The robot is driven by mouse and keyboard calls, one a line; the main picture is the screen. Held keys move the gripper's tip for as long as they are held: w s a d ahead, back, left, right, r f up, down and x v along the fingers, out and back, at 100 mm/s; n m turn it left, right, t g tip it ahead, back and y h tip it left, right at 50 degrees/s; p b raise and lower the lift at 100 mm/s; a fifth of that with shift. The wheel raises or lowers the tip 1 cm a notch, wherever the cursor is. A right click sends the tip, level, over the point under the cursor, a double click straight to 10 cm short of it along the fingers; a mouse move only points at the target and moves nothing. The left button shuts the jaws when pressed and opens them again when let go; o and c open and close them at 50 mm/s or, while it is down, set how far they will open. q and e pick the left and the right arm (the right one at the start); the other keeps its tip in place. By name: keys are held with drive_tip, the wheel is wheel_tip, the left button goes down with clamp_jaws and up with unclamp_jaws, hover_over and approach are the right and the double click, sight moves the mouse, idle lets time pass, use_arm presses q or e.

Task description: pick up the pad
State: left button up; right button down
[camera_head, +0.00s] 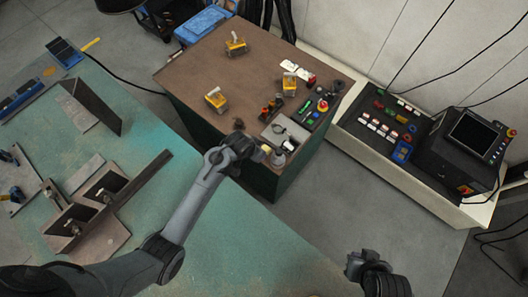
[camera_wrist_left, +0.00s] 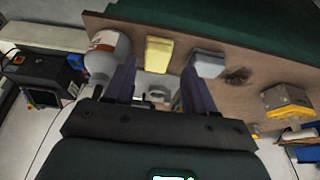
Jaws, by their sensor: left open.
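A pale yellow block-like pad (camera_wrist_left: 158,52) shows in the left wrist view at the edge of the brown table top. A grey block (camera_wrist_left: 208,63), which may also be a pad, is to its right. My left gripper (camera_wrist_left: 159,72) is open, with one dark finger on each side of the yellow pad in the picture. Nothing is clearly held, and I cannot tell the gap to the pad. In the head view my left gripper (camera_head: 254,152) is by the table's near edge and hides most of the pad. My right gripper (camera_head: 362,264) is at the lower right, its fingers unclear.
A white bottle (camera_wrist_left: 107,55) is just left of the yellow pad in the wrist view. A grey tray (camera_head: 278,127) and small controls crowd the brown table (camera_head: 205,62) nearby. Yellow clamp-like parts (camera_head: 216,99) stand farther back. A control console (camera_head: 470,135) is at right.

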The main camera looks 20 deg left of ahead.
use_arm(q)
drive_tip(key=shift+b+x, duration=0.55)
drive_tip(key=shift+x, duration=2.2)
drive_tip(key=shift+s, duration=0.2)
drive_tip(key=c, duration=0.9)
drive_tip(key=shift+r, duration=0.75)
wheel_tip(320, 180, up, 2)
drive_tip(key=shift+r+p, duration=0.2)
drive_tip(key=shift+p, duration=0.2)
drive_tip(key=s+a, duration=0.1)
drive_tip(key=s, duration=0.4)
drive_tip(key=s+a+p, duration=0.1)
drive_tip(key=s+a, duration=0.1)
drive_tip(key=s, duration=0.4)
drive_tip(key=s+a, duration=0.2)
drive_tip(key=s, duration=0.4)
drive_tip(key=shift+s+a+f, duration=0.1)
drive_tip(key=shift+a+f, duration=0.15)
